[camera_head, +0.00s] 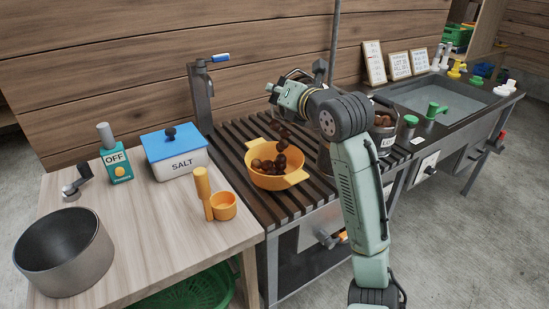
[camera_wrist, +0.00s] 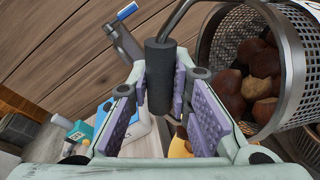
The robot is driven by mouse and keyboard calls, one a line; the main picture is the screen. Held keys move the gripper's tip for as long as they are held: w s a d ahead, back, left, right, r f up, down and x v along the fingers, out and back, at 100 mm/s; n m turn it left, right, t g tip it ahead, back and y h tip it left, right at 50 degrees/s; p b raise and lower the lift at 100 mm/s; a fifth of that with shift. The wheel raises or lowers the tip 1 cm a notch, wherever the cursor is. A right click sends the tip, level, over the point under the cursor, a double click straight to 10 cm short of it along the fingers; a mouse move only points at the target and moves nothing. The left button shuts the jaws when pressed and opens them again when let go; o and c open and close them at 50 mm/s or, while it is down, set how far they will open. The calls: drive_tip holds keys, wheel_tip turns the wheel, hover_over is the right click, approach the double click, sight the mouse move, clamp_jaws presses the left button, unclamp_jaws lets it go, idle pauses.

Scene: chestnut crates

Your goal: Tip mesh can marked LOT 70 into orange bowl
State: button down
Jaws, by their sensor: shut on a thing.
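My gripper (camera_wrist: 159,88) is shut on the dark handle of a mesh can (camera_wrist: 226,32). The can is tilted, with its mouth and several brown chestnuts (camera_wrist: 262,62) showing in the wrist view. No lot mark on it is readable. In the head view my gripper (camera_head: 284,94) is above the orange bowl (camera_head: 274,182), and my arm hides most of the held can. Chestnuts lie in the bowl, and a few show just above it, apparently falling. In the wrist view an orange patch (camera_wrist: 180,146) is half hidden behind the gripper.
The bowl stands on a dark slatted rack (camera_head: 245,205). Another mesh can (camera_head: 387,139) of chestnuts stands behind my arm. A salt box (camera_head: 181,164), an orange scoop (camera_head: 223,207) and a steel pot (camera_head: 64,255) are on the wooden table.

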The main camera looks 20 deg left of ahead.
drive_tip(key=shift+s+a+n, duration=0.2)
drive_tip(key=shift+s+n, duration=0.05)
drive_tip(key=shift+n, duration=0.05)
idle(0.4)
drive_tip(key=shift+s+a+f+n+t+b, duration=0.2)
drive_tip(key=shift+f+n+b, duration=0.3)
drive_tip(key=shift+b, duration=0.65)
drive_tip(key=shift+s+a+f+n+t+b, duration=0.1)
drive_tip(key=shift+s+f+n+t+b, duration=0.15)
drive_tip(key=shift+f+b, duration=0.6)
drive_tip(key=shift+n+t, duration=0.25)
drive_tip(key=shift+n, duration=0.6)
drive_tip(key=f+b, duration=0.1)
drive_tip(key=b, duration=0.1)
drive_tip(key=s+a+f+b, duration=0.1)
drive_tip(key=b, duration=0.1)
drive_tip(key=s+f+b, duration=0.1)
drive_tip(key=shift+a+f+b, duration=0.15)
drive_tip(key=shift+a+b, duration=0.2)
drive_tip(key=shift+b, duration=0.05)
drive_tip(key=shift+s+a+f+n+t+b, duration=0.2)
drive_tip(key=shift+f+n+b, duration=0.25)
drive_tip(key=shift+f+b, duration=0.5)
drive_tip(key=shift+s+a+f+n+t+b, duration=0.2)
drive_tip(key=shift+f+n+b, duration=0.35)
drive_tip(key=shift+b, duration=0.7)
drive_tip(key=shift+s+a+f+n+b, duration=0.1)
drive_tip(key=shift+s+f+n+b, duration=0.25)
drive_tip(key=shift+f+b, duration=0.6)
